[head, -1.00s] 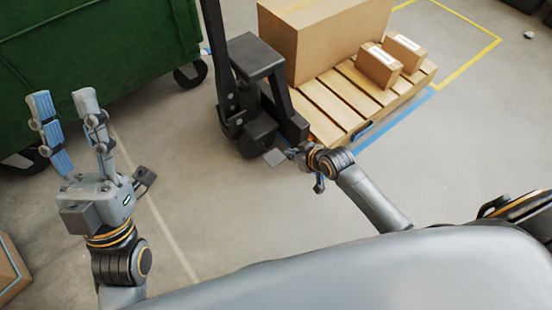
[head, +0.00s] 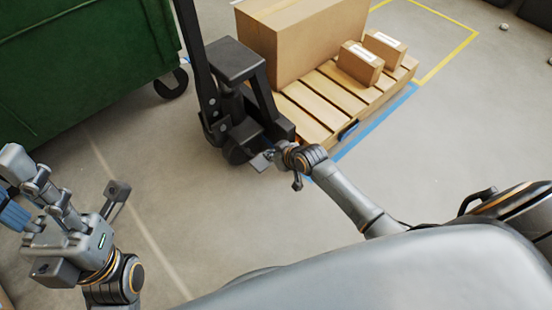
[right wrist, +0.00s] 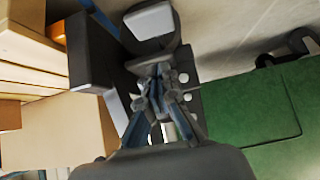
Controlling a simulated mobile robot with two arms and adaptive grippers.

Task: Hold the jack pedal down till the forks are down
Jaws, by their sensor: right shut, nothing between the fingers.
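The black pallet jack (head: 236,62) stands at the wooden pallet (head: 312,108). Its forks are hidden under the pallet, so their height cannot be told. The small grey pedal (head: 260,161) sticks out low on the jack's near side. It also shows as a grey plate in the right wrist view (right wrist: 152,21). My right gripper (head: 272,154) is shut and empty, with its fingertips (right wrist: 160,72) at the pedal; I cannot tell whether they press on it. My left gripper (head: 20,188) is open and empty at the left, away from the jack.
A large cardboard box (head: 300,40) and two small labelled boxes (head: 360,63) (head: 384,45) sit on the pallet. A green wheeled bin (head: 80,70) stands left of the jack. Yellow and blue lines mark the floor. The floor before the jack is clear.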

